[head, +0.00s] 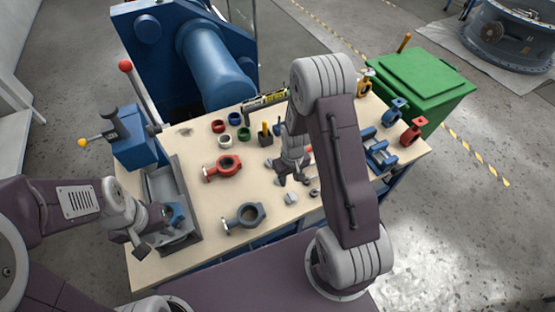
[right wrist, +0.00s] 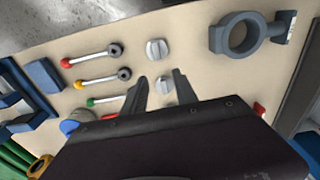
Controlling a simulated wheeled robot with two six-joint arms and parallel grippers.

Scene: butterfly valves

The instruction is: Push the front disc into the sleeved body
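Two grey discs lie on the table in the right wrist view: one (right wrist: 157,48) nearer the table's front edge, the other (right wrist: 165,86) between my right fingertips. The front disc also shows in the head view (head: 291,198). My right gripper (right wrist: 161,82) is open, its fingers on either side of the second disc; contact cannot be told. My left gripper (head: 150,228) appears open beside a blue ring-shaped body (head: 175,214) in the grey fixture (head: 188,246). A grey body (head: 245,216) and a red body (head: 224,167) lie on the table. I cannot tell which body is sleeved.
Loose rings, including a red one (head: 218,126), lie at the back. Stems with coloured ball ends (right wrist: 90,54) lie beside the discs. A blue press (head: 137,138) stands at the left. Blue (head: 396,110) and red (head: 412,132) bodies stand at the right edge.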

